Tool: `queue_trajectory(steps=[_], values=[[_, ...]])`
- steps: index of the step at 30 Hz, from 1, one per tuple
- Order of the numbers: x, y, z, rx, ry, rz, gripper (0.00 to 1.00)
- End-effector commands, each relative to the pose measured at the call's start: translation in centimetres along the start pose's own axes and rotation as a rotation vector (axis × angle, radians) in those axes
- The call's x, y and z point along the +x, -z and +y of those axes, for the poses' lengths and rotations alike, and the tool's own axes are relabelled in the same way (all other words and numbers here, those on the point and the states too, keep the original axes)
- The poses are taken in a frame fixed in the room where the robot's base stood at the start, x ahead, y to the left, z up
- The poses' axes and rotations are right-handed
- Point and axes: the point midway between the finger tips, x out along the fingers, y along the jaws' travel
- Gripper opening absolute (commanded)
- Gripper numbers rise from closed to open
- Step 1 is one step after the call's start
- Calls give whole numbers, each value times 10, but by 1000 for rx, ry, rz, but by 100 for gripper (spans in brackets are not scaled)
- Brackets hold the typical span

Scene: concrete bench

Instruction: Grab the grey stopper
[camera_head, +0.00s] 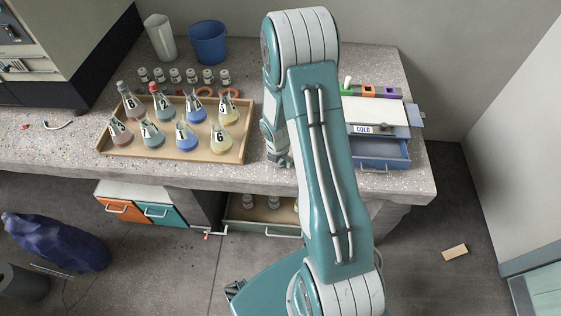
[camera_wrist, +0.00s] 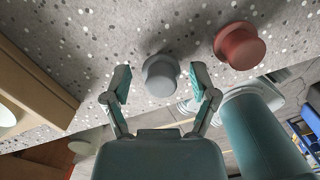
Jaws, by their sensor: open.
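The grey stopper (camera_wrist: 160,75) stands on the speckled bench in the wrist view, between and slightly beyond my two fingertips. My gripper (camera_wrist: 160,88) is open, with one finger on each side of the stopper and a gap at both sides. In the head view my gripper (camera_head: 280,158) is low over the bench's front part, right of the flask tray. I cannot make out this stopper there; my arm covers that area. A red stopper (camera_wrist: 239,46) stands to the right of the grey one in the wrist view.
A wooden tray (camera_head: 248,140) of numbered flasks stands left of my gripper; its edge (camera_wrist: 50,85) shows at left in the wrist view. A white box (camera_head: 378,112) with an open blue drawer (camera_head: 380,150) is to the right. An open lower drawer (camera_head: 262,228) holds jars.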

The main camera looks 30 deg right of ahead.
Motion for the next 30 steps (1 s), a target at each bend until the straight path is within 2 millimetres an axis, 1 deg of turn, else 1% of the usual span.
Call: queue_trajectory(steps=[2,7,8,9,12,15,25,30], values=[[3,0,0,0,0,1,75],[3,-1,-1,0,-1,1,75],[3,-1,-1,0,-1,2,71],[3,-2,-1,0,-1,2,53],[3,-2,-1,0,-1,2,27],[3,-1,-1,1,-1,2,24],[2,-1,-1,0,0,2,24],[-8,-2,0,1,-2,0,24]])
